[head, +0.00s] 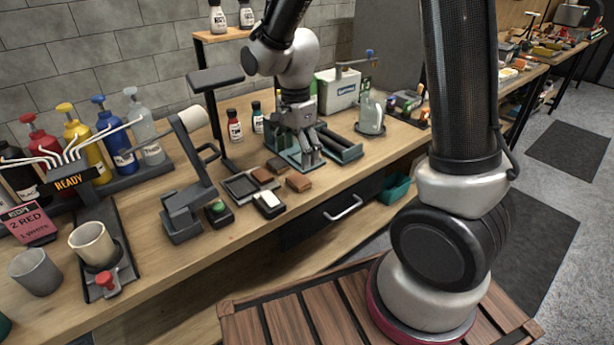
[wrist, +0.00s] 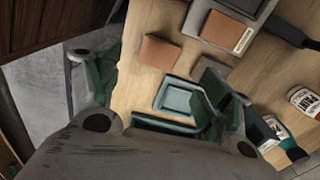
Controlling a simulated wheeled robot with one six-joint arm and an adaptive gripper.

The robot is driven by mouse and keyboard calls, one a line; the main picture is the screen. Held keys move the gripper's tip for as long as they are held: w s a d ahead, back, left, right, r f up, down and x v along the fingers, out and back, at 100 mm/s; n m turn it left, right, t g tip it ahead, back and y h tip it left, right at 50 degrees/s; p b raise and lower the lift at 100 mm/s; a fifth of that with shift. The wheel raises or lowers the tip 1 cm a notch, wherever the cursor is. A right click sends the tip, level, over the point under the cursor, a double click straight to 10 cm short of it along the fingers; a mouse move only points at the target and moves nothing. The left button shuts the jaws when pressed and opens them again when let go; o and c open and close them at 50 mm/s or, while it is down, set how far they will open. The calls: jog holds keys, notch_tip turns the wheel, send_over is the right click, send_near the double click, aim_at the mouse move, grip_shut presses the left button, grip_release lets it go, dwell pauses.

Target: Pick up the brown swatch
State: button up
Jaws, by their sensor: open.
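Several small swatches lie on the workbench. An orange-brown swatch (head: 299,182) lies nearest the front edge; it also shows in the wrist view (wrist: 160,52). A darker brown swatch (head: 277,165) lies behind it, partly covered by a finger in the wrist view (wrist: 216,67). Another brown swatch (head: 262,175) lies at the dark tray (head: 240,188); it shows in the wrist view (wrist: 226,31). My gripper (head: 305,158) is open and empty, just right of the swatches. In the wrist view my gripper (wrist: 148,76) has its fingers wide apart, with the orange-brown swatch beyond the tips.
A teal-edged square holder (wrist: 176,100) sits beneath my gripper. A white-topped dark block (head: 269,203) and a green-topped one (head: 219,211) stand left of the swatches. Small bottles (head: 234,126) stand behind.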

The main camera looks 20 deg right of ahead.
aim_at(297, 181)
jog(key=shift+f+m, duration=0.2)
jog(key=shift+m, duration=0.1)
jog(key=f, duration=0.7)
jog(key=shift+s+a+f, duration=0.15)
jog(key=shift+a+f, duration=0.05)
jog(key=shift+c, duration=0.4)
jog(key=c, duration=0.9)
